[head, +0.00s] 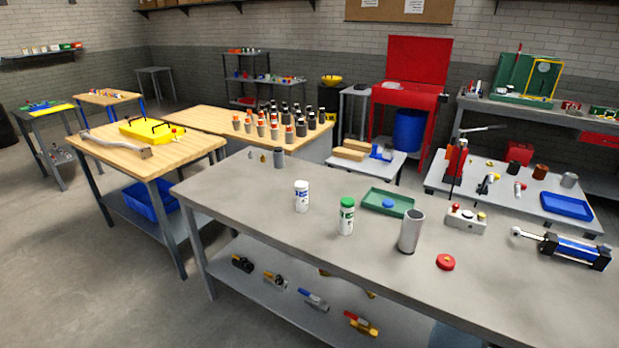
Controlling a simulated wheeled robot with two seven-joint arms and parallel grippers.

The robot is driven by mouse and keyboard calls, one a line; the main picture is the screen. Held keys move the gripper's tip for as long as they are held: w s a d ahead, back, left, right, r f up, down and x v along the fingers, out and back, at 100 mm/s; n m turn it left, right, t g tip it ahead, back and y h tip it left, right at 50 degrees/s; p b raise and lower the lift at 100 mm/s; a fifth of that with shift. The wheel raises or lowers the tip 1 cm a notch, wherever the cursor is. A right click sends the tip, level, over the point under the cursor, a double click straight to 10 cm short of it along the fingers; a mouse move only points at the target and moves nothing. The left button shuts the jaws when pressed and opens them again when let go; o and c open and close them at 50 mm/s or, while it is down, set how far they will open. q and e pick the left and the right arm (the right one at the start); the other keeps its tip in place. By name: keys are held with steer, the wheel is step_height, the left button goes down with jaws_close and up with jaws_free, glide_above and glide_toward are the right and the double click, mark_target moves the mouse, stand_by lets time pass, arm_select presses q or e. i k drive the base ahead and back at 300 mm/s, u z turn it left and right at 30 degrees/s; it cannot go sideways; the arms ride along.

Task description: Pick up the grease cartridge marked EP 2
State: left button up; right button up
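Two white cartridge-like cylinders stand upright on the grey workbench (270,215). One cartridge with a white top and dark print (302,197) is nearer the bench's left end. Neither of my grippers is in view.
A bare metal cylinder (411,232), a red round cap (445,262), a green tray (387,202), a grey block with knobs (466,219) and a blue hydraulic cylinder (570,249) share the bench. A small grey cylinder (279,158) stands at the back. The bench's left front is clear.

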mark_target(300, 188)
steer(key=k, duration=0.65)
steer(key=z, duration=0.6)
steer(key=i, duration=0.5)
steer(key=z, duration=0.4)
steer(key=i, duration=1.1)
steer(key=u, duration=0.7)
